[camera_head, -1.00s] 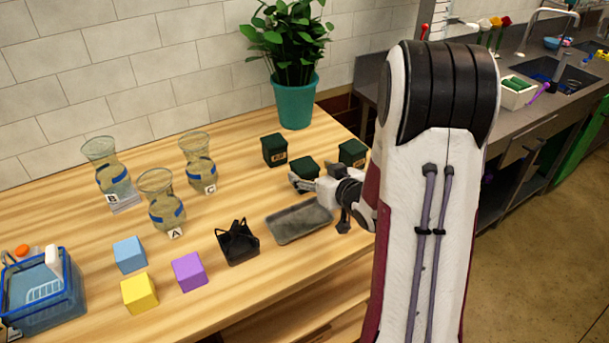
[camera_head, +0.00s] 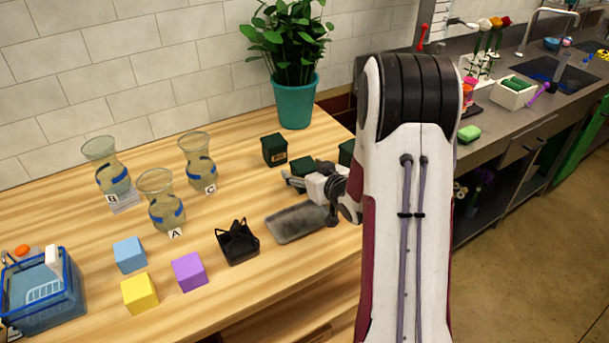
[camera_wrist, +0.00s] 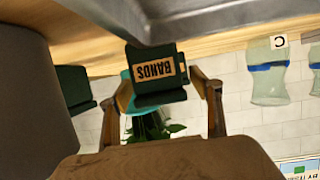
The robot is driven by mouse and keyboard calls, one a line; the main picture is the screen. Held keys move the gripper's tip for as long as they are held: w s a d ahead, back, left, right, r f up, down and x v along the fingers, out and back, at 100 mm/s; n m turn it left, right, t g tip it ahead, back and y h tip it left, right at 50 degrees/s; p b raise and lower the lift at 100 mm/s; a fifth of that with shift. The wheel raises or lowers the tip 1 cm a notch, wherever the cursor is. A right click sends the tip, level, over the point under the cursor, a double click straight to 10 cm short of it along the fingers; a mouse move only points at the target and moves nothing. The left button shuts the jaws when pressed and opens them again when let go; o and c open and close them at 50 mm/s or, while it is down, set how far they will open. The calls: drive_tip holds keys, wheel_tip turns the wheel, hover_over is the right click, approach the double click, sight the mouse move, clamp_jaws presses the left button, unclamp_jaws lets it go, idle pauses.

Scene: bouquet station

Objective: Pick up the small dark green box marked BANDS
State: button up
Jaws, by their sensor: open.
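In the wrist view the small dark green box marked BANDS (camera_wrist: 150,92) appears upside down, its label facing the camera. My gripper (camera_wrist: 155,88) is open, with a finger towards each side of the box; I see no grip on it. In the head view my gripper (camera_head: 289,180) is low over the table, close in front of a dark green box (camera_head: 302,167) that it partly covers. Another dark green box (camera_head: 274,150) with a small label stands behind to the left. A third (camera_head: 346,153) is partly hidden by my arm. The head view label is too small to read.
A grey tray (camera_head: 296,224) lies just in front of my gripper, with a black holder (camera_head: 237,243) to its left. A potted plant (camera_head: 295,101) stands behind the boxes. Glass vase C (camera_head: 197,164) stands to the left. Coloured cubes sit at the front left.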

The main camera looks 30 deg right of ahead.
sight(305, 164)
drive_tip(key=c, duration=1.3)
drive_tip(key=shift+r, duration=0.1)
drive_tip(key=shift+r, duration=4.9)
